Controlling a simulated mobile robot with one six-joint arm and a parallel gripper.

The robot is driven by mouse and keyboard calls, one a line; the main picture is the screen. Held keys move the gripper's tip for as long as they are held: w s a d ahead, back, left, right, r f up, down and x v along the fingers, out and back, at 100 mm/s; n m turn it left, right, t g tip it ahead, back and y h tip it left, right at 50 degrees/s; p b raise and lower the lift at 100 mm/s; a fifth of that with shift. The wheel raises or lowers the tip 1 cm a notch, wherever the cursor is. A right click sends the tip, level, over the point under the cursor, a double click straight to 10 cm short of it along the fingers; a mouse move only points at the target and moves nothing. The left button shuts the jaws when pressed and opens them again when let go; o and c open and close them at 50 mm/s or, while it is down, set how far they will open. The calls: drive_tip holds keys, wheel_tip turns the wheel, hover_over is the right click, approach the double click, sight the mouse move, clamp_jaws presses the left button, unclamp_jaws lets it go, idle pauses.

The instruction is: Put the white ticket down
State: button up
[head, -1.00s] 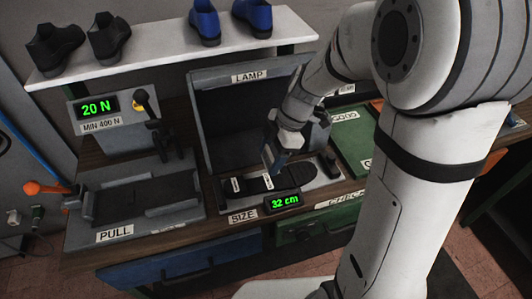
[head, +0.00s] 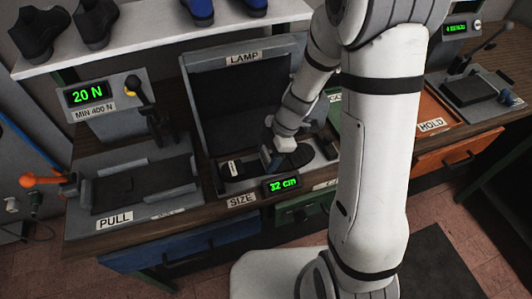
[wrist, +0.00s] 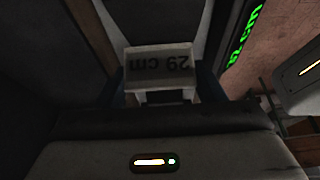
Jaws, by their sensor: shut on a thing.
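The white ticket (wrist: 160,65) reads "29 cm" upside down in the wrist view. It is between the two fingers of my gripper (wrist: 161,88), which is shut on it. In the head view my gripper (head: 271,160) is low over the sizing station marked SIZE, at the dark sole (head: 297,156). I cannot make out the held ticket there, nor tell whether it touches the surface below.
The green "32 cm" display (head: 283,185) is just in front of my gripper. The LAMP hood (head: 240,100) rises behind. The PULL fixture (head: 140,188) stands left, and an orange HOLD tray (head: 425,108) is right. Shoes (head: 90,25) sit on the shelf above.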

drive_tip(key=shift+f+b, duration=0.15)
drive_tip(key=shift+b, duration=0.15)
drive_tip(key=o, duration=0.7)
drive_tip(key=shift+c, duration=0.2)
drive_tip(key=shift+r+p, duration=0.35)
drive_tip(key=shift+p, duration=0.1)
drive_tip(key=b+v, duration=0.2)
drive_tip(key=v, duration=0.9)
drive_tip(key=s+d+r+m+t+h, duration=0.2)
drive_tip(key=s+d+r+m, duration=0.2)
drive_tip(key=s+m, duration=0.3)
drive_tip(key=s+d+r+m+t+h, duration=0.2)
drive_tip(key=s+r+m, duration=0.3)
drive_tip(key=m, duration=0.9)
drive_tip(key=shift+s+d+r+t, duration=0.2)
drive_tip(key=shift+s+d+t, duration=0.1)
drive_tip(key=shift+s+d, duration=0.65)
